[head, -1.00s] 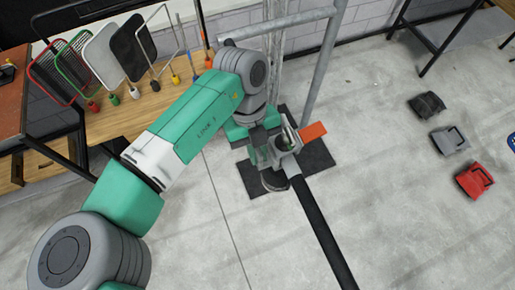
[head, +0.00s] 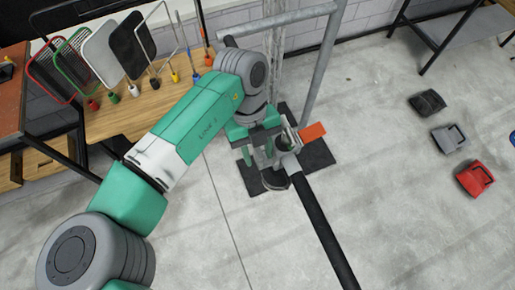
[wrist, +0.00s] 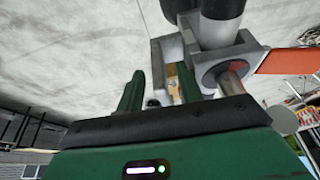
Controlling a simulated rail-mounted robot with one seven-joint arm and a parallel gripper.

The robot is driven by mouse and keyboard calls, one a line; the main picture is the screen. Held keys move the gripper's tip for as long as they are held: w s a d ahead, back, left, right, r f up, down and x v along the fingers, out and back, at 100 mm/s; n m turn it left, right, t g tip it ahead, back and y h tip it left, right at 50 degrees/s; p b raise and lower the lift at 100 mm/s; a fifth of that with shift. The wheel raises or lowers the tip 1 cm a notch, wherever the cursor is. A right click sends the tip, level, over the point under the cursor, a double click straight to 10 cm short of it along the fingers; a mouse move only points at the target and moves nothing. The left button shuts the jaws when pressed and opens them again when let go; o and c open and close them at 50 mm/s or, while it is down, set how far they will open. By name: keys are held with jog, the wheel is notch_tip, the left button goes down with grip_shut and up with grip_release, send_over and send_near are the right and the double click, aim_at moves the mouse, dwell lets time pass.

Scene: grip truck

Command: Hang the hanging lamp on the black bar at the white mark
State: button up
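The black bar (head: 322,228) runs from the grey stand head to the bottom of the head view. A pale band (wrist: 214,34) shows on it in the wrist view; I cannot tell if this is the white mark. A dark round body (head: 275,181), apparently the hanging lamp, shows below my gripper, beside the bar's upper end. A grey bracket (wrist: 160,62), perhaps its hook, is close to the bar in the wrist view; I cannot tell whether it bears on it. My gripper (wrist: 158,88) is open, its green fingers apart with a gap beside the bracket.
An orange handle (head: 312,131) sticks out right of the stand head. Grey upright pipes (head: 322,65) stand behind it. A wooden bench (head: 150,108) with several flags is at the left. Several cases, one red (head: 474,178), lie on the floor at the right. The middle floor is clear.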

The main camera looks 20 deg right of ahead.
jog(key=v, duration=0.7)
jog(key=shift+r, duration=0.4)
jog(key=shift+w, duration=0.15)
dwell(0.6)
